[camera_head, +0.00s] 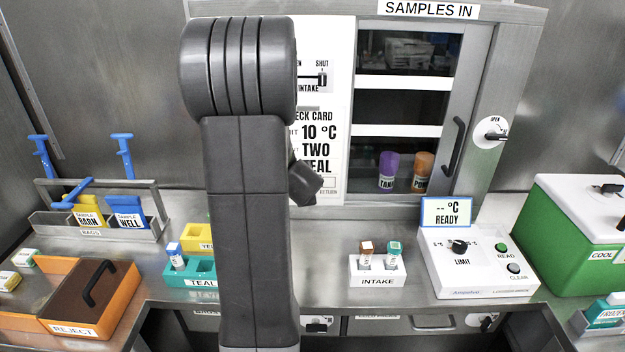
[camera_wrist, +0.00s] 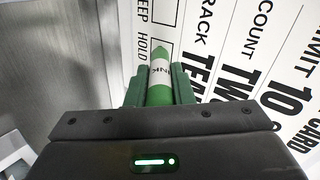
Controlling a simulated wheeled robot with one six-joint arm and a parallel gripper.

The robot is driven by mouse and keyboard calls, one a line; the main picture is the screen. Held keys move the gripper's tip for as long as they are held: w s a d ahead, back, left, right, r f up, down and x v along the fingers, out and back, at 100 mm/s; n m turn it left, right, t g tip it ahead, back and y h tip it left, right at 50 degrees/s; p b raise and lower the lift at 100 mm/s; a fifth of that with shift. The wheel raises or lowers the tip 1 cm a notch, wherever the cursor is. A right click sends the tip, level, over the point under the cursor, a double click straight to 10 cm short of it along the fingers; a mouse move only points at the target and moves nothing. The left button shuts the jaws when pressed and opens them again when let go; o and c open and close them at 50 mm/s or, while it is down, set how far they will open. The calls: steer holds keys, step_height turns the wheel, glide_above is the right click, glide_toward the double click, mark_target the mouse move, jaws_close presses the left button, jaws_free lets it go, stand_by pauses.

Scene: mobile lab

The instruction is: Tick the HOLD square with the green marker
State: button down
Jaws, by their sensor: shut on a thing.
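In the wrist view my gripper (camera_wrist: 159,88) is shut on the green marker (camera_wrist: 163,75). The marker has a white band and its tapered green tip points at the white check card (camera_wrist: 225,60). The word HOLD (camera_wrist: 143,47) is printed on the card just left of the tip. I cannot make out its square clearly, nor whether the tip touches the card. In the head view the check card (camera_head: 318,150) hangs upright at the back, partly covered by my arm. The gripper and marker are hidden there.
The glass SAMPLES IN cabinet (camera_head: 425,10) stands right of the card, holding a purple and an orange container. The INTAKE rack (camera_head: 377,281) with two vials and the LIMIT meter (camera_head: 475,272) stand on the bench. The TEAL rack (camera_head: 190,280) and orange REJECT box (camera_head: 100,310) are left.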

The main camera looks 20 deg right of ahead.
steer(key=shift+w+a, duration=0.2)
steer(key=shift+a, duration=0.5)
steer(key=s+a+b, duration=0.1)
steer(key=s, duration=0.4)
steer(key=shift+s+a, duration=0.3)
steer(key=shift+s, duration=0.1)
steer(key=s, duration=0.1)
steer(key=s+a, duration=0.1)
steer(key=s, duration=0.1)
steer(key=shift+b, duration=0.35)
steer(key=shift+w+d, duration=0.1)
stand_by(0.4)
